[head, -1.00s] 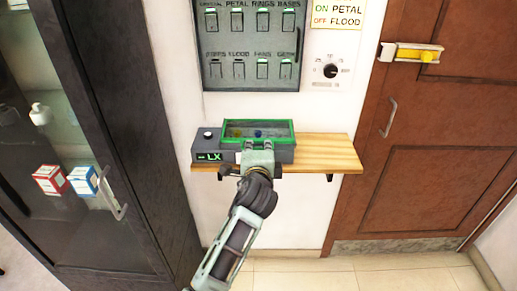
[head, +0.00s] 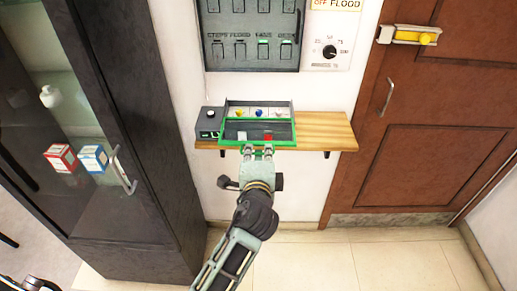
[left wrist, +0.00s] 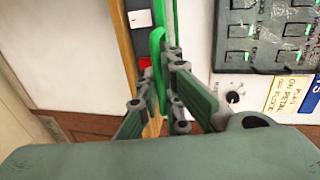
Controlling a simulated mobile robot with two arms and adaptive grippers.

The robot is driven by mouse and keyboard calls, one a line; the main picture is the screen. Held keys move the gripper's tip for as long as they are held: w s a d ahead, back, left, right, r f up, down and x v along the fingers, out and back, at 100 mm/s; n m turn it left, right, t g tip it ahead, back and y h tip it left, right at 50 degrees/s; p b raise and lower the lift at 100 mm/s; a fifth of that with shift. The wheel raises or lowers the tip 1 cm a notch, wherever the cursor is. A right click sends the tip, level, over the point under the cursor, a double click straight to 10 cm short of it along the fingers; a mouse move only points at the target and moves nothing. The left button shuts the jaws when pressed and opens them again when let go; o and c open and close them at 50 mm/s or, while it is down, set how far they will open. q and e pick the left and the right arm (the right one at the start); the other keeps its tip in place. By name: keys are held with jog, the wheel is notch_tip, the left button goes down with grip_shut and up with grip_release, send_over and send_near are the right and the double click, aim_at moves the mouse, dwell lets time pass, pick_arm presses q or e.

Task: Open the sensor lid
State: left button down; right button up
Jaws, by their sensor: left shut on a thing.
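The sensor box (head: 208,122) is grey, with a black knob and a green display, and sits on the wooden shelf. Its green-framed lid (head: 223,136) is at the front, toward me, and the back part of the box is uncovered. Yellow and blue pieces show there, with a white piece and a red piece (head: 267,135) within the lid's outline. My left gripper (head: 258,151) is at the lid's front edge. In the left wrist view its fingers (left wrist: 166,78) are shut on the green lid handle (left wrist: 157,45).
The wooden shelf (head: 325,130) is bare on its right side. A grey switch panel (head: 250,50) and a dial (head: 330,52) are on the wall above. A dark glass cabinet (head: 130,130) stands close on the left; a brown door (head: 430,150) is on the right.

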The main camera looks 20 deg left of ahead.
pick_arm(q)
jog(key=c, duration=1.9)
grip_release()
jog(key=shift+w, duration=0.1)
jog(key=v, duration=1.2)
